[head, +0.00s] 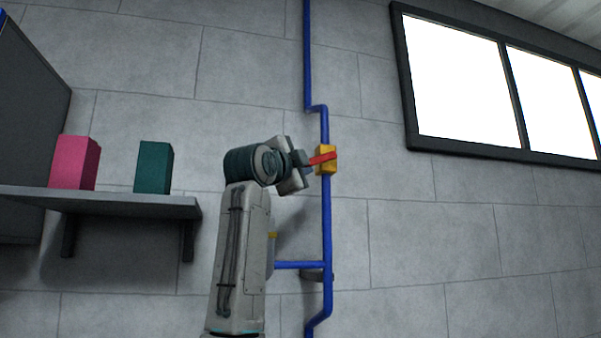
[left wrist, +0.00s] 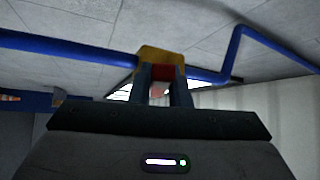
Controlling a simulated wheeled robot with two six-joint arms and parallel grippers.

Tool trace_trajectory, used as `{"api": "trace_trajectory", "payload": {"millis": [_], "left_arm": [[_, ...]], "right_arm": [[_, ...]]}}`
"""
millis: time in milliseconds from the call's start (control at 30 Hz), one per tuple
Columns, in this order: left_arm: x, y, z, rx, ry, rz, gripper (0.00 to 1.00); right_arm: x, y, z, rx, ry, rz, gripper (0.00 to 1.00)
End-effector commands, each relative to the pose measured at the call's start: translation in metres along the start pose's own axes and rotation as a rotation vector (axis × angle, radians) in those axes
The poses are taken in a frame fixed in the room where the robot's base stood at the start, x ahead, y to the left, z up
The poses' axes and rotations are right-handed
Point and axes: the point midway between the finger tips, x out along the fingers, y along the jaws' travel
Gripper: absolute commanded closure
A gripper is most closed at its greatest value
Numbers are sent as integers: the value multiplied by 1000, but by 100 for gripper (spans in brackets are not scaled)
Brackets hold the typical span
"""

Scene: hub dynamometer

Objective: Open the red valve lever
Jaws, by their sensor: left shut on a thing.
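The red valve lever (head: 321,158) sticks out to the left from a yellow valve body (head: 327,165) on a blue vertical pipe. My left gripper (head: 306,162) is at the lever's outer end and shut on it. In the left wrist view, my left gripper's two fingers (left wrist: 165,90) stand on either side of the red lever (left wrist: 163,72), in front of the yellow valve body (left wrist: 161,55). The fingers hide part of the lever. My right gripper is in neither view.
The blue pipe (head: 326,220) runs up the grey block wall, with bends above and below the valve and a side branch (head: 298,265). A shelf (head: 110,201) at left holds a pink box (head: 75,163) and a green box (head: 153,167). A window (head: 462,80) is at upper right.

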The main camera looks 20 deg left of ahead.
Motion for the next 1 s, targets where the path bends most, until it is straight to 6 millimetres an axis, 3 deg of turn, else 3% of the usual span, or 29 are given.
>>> {"api": "trace_trajectory", "payload": {"millis": [33,300,967,1000], "left_arm": [[-1,8,1,-23,0,-22,100],[1,16,0,-125,0,-123,100],[2,17,-1,-169,-2,-169,100],[2,17,-1,-169,-2,-169,76]], "right_arm": [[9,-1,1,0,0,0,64],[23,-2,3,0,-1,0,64],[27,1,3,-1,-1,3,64],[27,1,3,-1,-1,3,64]]}}
